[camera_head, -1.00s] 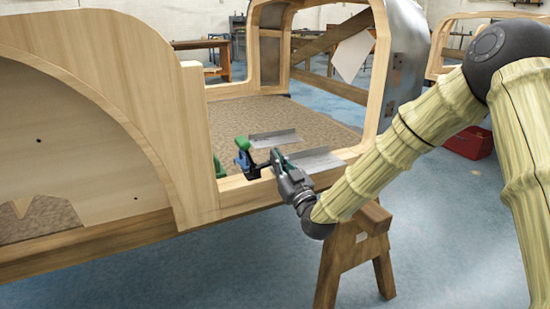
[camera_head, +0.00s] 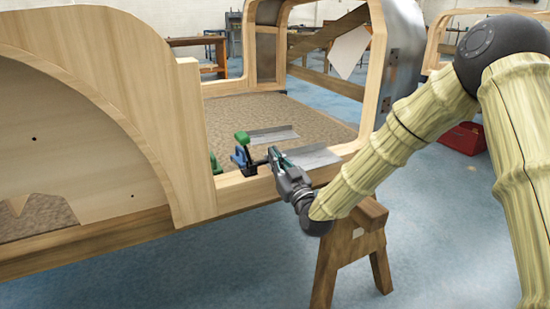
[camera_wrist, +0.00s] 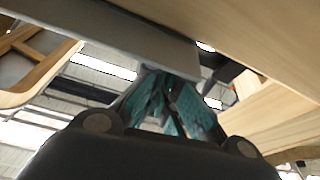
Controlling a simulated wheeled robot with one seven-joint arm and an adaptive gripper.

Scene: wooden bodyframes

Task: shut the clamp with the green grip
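The clamp with the green grip (camera_head: 242,138) stands on the lower wooden rail of the bodyframe in the head view. Its grip sits at the top, with a blue part (camera_head: 239,155) and dark metal below it. My gripper (camera_head: 273,156) is just right of the clamp, very close to its dark part; I cannot tell whether they touch. In the wrist view my gripper's teal finger pads (camera_wrist: 168,104) stand apart with a narrow gap, and I see nothing clearly held between them. The clamp is not clearly recognisable there.
Another green-gripped item (camera_head: 214,163) shows partly behind the wooden panel (camera_head: 186,140) at left. Metal angle plates (camera_head: 314,157) lie by the rail. A wooden trestle (camera_head: 350,240) supports the frame below. A red box (camera_head: 463,138) stands on the floor at right.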

